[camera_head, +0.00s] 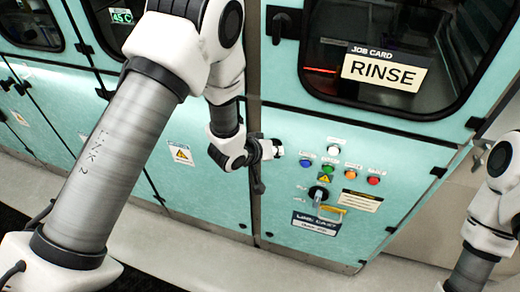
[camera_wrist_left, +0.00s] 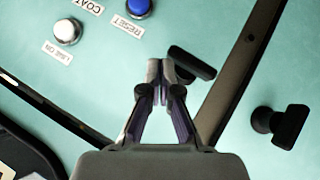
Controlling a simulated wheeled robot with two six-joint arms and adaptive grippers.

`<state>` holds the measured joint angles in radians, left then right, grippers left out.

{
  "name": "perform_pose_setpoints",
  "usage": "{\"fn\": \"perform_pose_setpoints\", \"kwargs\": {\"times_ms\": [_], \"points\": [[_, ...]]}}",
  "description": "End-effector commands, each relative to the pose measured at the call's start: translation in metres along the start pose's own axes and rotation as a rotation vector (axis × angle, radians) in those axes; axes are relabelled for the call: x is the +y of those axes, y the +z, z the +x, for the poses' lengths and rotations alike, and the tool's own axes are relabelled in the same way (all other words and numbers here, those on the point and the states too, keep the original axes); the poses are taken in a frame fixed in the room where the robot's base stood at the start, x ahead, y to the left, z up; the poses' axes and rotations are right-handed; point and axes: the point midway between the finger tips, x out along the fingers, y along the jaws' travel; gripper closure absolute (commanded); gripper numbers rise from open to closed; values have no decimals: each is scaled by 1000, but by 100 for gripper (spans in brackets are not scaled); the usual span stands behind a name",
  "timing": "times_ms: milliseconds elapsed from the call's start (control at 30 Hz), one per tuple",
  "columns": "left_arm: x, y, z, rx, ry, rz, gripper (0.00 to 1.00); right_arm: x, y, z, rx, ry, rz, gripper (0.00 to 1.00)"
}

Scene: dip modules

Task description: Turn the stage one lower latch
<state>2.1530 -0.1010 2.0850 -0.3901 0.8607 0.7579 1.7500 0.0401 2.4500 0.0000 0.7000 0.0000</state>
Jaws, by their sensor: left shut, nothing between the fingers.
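My left gripper (camera_head: 272,149) is in front of the teal cabinet, left of the button panel. In the left wrist view its fingers (camera_wrist_left: 164,68) are shut together with nothing between them. A black latch handle (camera_wrist_left: 192,62) lies just right of the fingertips, tilted; I cannot tell whether they touch it. Another black latch (camera_wrist_left: 280,125) stands on the other side of a dark door seam. In the head view the gripper and arm partly hide this area. My right arm (camera_head: 494,195) shows at the right edge; its gripper is out of view.
A white button (camera_head: 333,151) and a blue button (camera_head: 305,163) sit right of the gripper, with other coloured buttons, and a rotary handle (camera_head: 318,194) below. An upper black latch (camera_head: 283,23) is beside the window with the RINSE card (camera_head: 384,72).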

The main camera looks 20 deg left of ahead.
Motion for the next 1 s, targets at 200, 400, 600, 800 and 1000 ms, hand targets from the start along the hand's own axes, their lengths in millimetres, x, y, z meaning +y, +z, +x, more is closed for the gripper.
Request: {"fn": "perform_pose_setpoints", "kwargs": {"times_ms": [200, 400, 600, 800, 1000], "points": [[0, 2, 2, 0, 1, 0, 100, 0, 0, 0, 0, 0, 0, 100], [0, 2, 2, 0, 1, 0, 100, 0, 0, 0, 0, 0, 0, 100], [0, 3, 3, -1, 1, 0, 100, 0, 0, 0, 0, 0, 0, 100], [0, 3, 3, -1, 0, 0, 100, 0, 0, 0, 0, 0, 0, 100], [5, -6, -5, 0, 0, -2, 100, 0, 0, -11, 0, 0, 0, 100]]}}
